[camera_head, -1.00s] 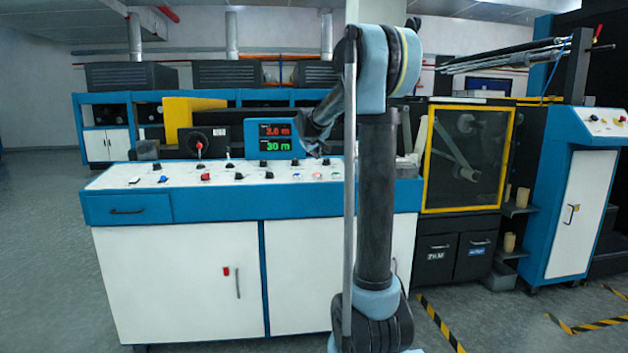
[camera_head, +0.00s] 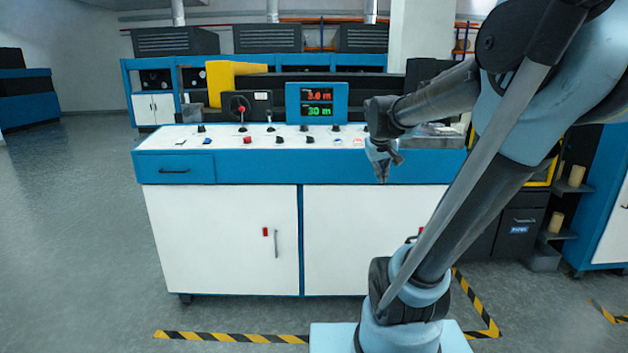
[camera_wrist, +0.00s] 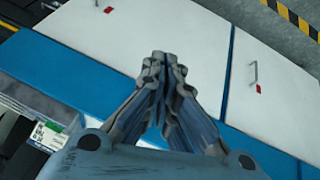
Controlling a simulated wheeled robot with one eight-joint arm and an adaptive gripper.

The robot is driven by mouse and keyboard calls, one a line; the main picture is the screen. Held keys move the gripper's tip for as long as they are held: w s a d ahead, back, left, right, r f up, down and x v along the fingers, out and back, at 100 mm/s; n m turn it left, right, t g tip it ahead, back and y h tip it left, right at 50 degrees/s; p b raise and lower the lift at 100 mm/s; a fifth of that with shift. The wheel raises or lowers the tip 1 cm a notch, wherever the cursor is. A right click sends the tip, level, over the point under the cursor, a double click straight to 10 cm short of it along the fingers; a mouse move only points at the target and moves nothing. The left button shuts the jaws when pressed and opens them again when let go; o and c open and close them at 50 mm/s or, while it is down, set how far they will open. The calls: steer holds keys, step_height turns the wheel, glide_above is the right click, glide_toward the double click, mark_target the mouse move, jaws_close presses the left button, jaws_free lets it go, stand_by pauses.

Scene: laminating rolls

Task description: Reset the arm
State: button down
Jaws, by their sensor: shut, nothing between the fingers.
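My arm rises from its base at the lower right in the head view and bends over to the left. My gripper (camera_head: 383,168) hangs at its end, pointing down, in front of the right part of the control console (camera_head: 250,166). In the wrist view my gripper (camera_wrist: 164,62) has its fingertips together with nothing between them. Behind the fingers there, the console's blue band (camera_wrist: 90,75) and white cabinet doors (camera_wrist: 130,30) show.
The console top carries several knobs and a display (camera_head: 317,103) with red and green digits. Yellow and black floor tape (camera_head: 230,337) runs in front of the cabinet. The grey floor (camera_head: 70,240) at the left is clear. Shelves (camera_head: 565,190) stand at the right.

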steer(key=s+a+f+g+y, duration=0.1)
steer(key=s+f, duration=0.7)
steer(key=s, duration=0.3)
steer(key=s+a+f+m+g+y, duration=0.1)
steer(key=s+f+g, duration=0.1)
steer(key=s+f, duration=0.5)
steer(key=s, duration=0.5)
steer(key=shift+a+f+m, duration=0.25)
steer(key=shift+f+m, duration=0.05)
steer(key=shift+f, duration=0.1)
steer(key=shift+w+f+g, duration=0.2)
steer(key=shift+w+g, duration=0.1)
steer(key=shift+w, duration=0.15)
